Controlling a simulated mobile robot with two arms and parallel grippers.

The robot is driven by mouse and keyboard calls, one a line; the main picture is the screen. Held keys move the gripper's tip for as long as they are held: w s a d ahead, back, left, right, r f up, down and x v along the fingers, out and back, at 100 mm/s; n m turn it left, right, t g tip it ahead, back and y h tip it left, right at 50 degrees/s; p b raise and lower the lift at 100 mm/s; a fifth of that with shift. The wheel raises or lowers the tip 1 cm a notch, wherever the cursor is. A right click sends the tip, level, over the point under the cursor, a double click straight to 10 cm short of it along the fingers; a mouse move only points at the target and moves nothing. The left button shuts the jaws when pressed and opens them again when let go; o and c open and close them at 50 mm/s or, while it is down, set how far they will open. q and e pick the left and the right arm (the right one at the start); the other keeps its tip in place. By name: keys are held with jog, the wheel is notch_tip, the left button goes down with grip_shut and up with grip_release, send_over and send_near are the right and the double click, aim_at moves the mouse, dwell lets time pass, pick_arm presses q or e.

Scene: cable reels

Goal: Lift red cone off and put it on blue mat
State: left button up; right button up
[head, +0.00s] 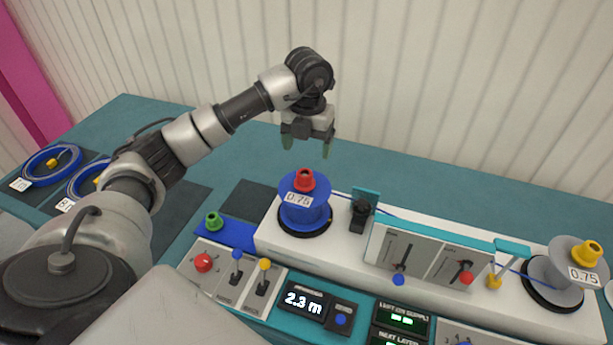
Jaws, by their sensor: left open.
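The red cone (304,180) sits on top of the blue reel (305,212), which stands upright at the left end of the white machine. The blue mat (238,233) lies left of the machine, with a green cone (213,221) standing on its left part. My left gripper (308,143) is open and empty, pointing down, above and slightly behind the red cone and apart from it. My right gripper is not in view.
The white machine (345,246) carries levers and a grey reel (553,277) with a yellow cone (586,253) at right. Control panels with knobs and displays stand in front. Blue cable coils (51,165) lie at far left. The teal table behind is clear.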

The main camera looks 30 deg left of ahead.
aim_at(305, 175)
pick_arm(q)
notch_tip(305, 175, down, 3)
jog(key=shift+f+p, duration=0.1)
jog(key=shift+p, duration=0.2)
jog(key=f+p, duration=0.2)
jog(key=f, duration=0.3)
jog(key=shift+s+a+p, duration=0.3)
jog(key=shift+p, duration=0.1)
jog(key=shift+w+f, duration=0.1)
jog(key=shift+f, duration=0.15)
jog(key=c, duration=1)
jog(key=shift+r, duration=0.1)
